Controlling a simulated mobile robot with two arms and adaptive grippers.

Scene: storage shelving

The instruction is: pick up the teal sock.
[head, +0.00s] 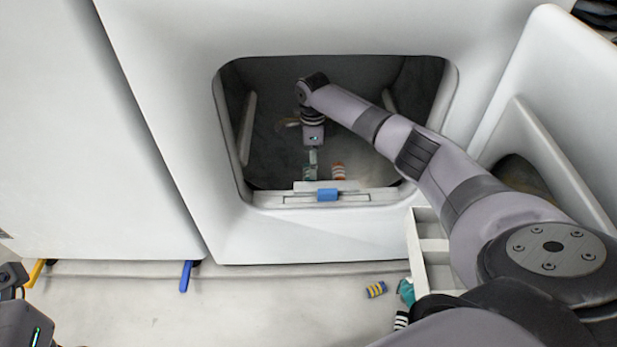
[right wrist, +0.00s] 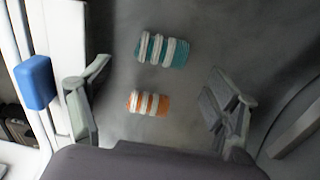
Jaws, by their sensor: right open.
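The teal sock, rolled with white stripes, lies on the dark drum floor in the right wrist view (right wrist: 162,50). In the head view a small teal roll (head: 309,173) shows just inside the opening, partly behind my gripper. My right gripper (head: 313,157) reaches into the drum and points down. In its wrist view the right gripper (right wrist: 160,85) is open and empty. The teal sock lies beyond its fingertips, nearer the top of the picture. An orange and white rolled sock (right wrist: 148,102) lies between the fingers. Part of my left arm's end shows at the lower left; its fingers cannot be made out.
The white machine's opening has a lower rim with a blue latch (head: 327,195). A white divided box (head: 436,246) stands beside my right arm. The open door (head: 540,90) is on the right.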

